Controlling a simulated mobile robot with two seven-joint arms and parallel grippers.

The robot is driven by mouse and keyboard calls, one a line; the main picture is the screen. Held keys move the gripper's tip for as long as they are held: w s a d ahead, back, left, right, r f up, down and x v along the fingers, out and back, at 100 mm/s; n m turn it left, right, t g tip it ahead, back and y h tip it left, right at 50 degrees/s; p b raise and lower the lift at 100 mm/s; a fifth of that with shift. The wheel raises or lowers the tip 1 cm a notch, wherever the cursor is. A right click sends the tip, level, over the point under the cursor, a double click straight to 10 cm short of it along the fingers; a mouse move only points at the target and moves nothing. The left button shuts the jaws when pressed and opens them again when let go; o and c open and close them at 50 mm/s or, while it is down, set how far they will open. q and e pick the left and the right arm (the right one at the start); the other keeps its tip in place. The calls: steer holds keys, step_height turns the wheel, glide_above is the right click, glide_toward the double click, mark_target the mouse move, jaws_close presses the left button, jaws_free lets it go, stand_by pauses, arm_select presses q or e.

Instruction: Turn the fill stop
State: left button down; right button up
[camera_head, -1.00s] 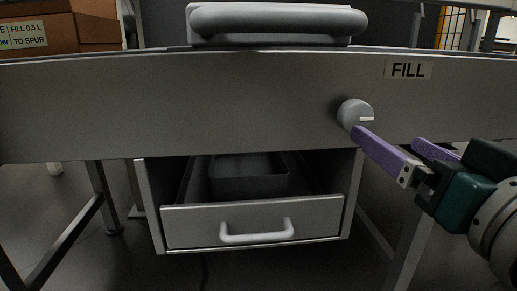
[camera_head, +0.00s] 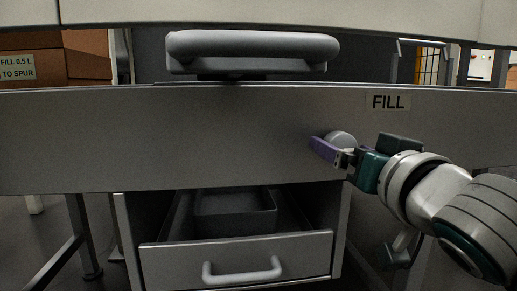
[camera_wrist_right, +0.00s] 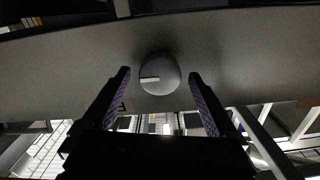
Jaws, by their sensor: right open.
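The fill stop is a round grey knob (camera_head: 341,139) on the front panel, below and left of the FILL label (camera_head: 388,102). In the right wrist view the knob (camera_wrist_right: 160,74) shows a pale mark on its left side. My right gripper (camera_head: 326,150) has purple fingers and reaches the panel in front of the knob, hiding its lower part. In the right wrist view the open fingers (camera_wrist_right: 160,76) stand to either side of the knob, with a gap on each side. The left gripper is not in view.
A half-open drawer (camera_head: 240,253) with a white handle (camera_head: 243,270) and a dark bin (camera_head: 234,212) inside hangs below the panel (camera_head: 200,135). A thick grey handle (camera_head: 253,47) stands above it. Brown boxes with a label (camera_head: 16,68) are at the back left.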

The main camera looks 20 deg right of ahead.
steer(key=c, duration=1.4)
